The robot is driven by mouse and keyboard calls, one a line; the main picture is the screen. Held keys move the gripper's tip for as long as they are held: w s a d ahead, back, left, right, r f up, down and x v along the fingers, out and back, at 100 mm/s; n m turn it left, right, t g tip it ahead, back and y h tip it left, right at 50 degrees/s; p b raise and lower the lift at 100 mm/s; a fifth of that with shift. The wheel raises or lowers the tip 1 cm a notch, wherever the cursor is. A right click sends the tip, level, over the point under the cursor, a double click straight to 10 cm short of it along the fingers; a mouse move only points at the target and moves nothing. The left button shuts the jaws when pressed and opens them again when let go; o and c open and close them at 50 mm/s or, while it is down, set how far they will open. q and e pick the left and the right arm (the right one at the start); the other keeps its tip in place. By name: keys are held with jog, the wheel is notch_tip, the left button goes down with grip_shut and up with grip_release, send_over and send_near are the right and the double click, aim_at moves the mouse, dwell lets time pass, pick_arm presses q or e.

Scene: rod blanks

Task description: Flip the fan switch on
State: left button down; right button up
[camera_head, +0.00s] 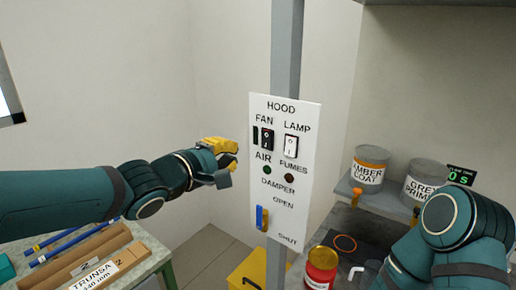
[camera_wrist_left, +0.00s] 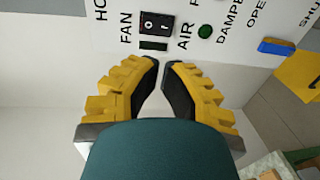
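The fan switch (camera_head: 267,139) is a black rocker under the word FAN on the white HOOD panel (camera_head: 300,200). A narrow dark bar is beside it. The switch also shows at the top of the left wrist view (camera_wrist_left: 156,24). I cannot tell which way its rocker is tilted. My left gripper (camera_head: 232,152) is just left of the panel, at about the switch's height. In the left wrist view its yellow fingers (camera_wrist_left: 161,64) have their tips almost together, with nothing between them, apart from the switch. My right gripper is not in view.
The white lamp switch (camera_head: 291,146) is right of the fan switch. Below are two dark round lights and a blue damper lever (camera_head: 262,218). Paint cans (camera_head: 369,166) stand on a shelf at the right. A bench with rod trays (camera_head: 90,262) is at lower left.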

aim_at(263, 142)
pick_arm(q)
jog(key=b+x, duration=0.3)
jog(key=x, duration=0.6)
jog(key=shift+w+d+f, duration=0.1)
jog(key=shift+d+f, duration=0.05)
jog(key=shift+w+d, duration=0.3)
jog(key=shift+w, duration=0.2)
